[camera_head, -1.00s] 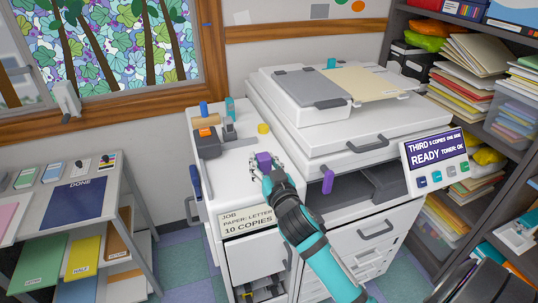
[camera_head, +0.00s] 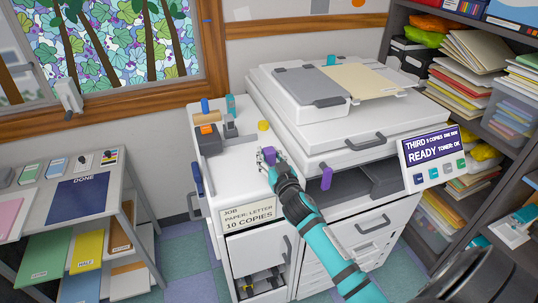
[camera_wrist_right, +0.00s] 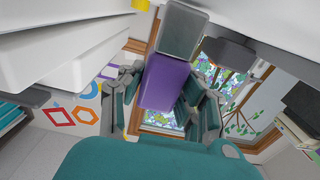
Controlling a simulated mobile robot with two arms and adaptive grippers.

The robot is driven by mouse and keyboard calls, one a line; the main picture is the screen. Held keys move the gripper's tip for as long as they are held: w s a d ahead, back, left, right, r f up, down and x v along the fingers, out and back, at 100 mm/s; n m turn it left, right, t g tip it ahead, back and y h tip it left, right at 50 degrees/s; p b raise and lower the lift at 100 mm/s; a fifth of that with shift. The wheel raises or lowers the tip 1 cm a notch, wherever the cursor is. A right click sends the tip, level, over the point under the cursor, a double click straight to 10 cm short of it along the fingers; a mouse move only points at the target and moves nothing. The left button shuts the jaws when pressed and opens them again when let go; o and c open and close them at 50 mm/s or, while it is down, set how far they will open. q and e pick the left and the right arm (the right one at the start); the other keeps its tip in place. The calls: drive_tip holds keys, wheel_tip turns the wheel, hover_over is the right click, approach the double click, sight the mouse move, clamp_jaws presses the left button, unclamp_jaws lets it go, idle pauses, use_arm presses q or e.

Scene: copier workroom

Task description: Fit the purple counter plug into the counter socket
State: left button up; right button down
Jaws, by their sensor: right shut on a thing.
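My right gripper (camera_head: 267,159) is over the white cabinet top beside the copier. It is shut on the purple counter plug (camera_head: 270,153), a small purple block. In the right wrist view the plug (camera_wrist_right: 165,82) sits between the two fingers (camera_wrist_right: 160,95), with a grey block at its far end; I cannot tell whether that block is part of the plug. The fingers hide part of the plug, and its gap to the surface cannot be judged. I cannot pick out the counter socket with certainty. My left gripper is not in view.
A dark block with an orange piece (camera_head: 207,130), a grey part (camera_head: 230,130) and a yellow knob (camera_head: 264,125) stand on the cabinet top. The copier (camera_head: 340,125) rises to the right, with a purple lever (camera_head: 326,178). A side table (camera_head: 80,195) stands left.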

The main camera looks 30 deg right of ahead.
sight(271, 163)
drive_tip(key=shift+f, duration=0.25)
drive_tip(key=c, duration=0.9)
unclamp_jaws()
drive_tip(key=b+v, duration=0.1)
drive_tip(key=v, duration=0.1)
drive_tip(key=f+b+v, duration=0.1)
drive_tip(key=b+v, duration=0.1)
drive_tip(key=shift+s+a, duration=0.1)
drive_tip(key=shift+s, duration=0.2)
drive_tip(key=b+v, duration=0.1)
drive_tip(key=v, duration=0.3)
drive_tip(key=b+v, duration=0.1)
drive_tip(key=v, duration=0.3)
drive_tip(key=r+b+v, duration=0.1)
drive_tip(key=v, duration=0.4)
drive_tip(key=shift+w, duration=0.1)
drive_tip(key=shift+f, duration=0.1)
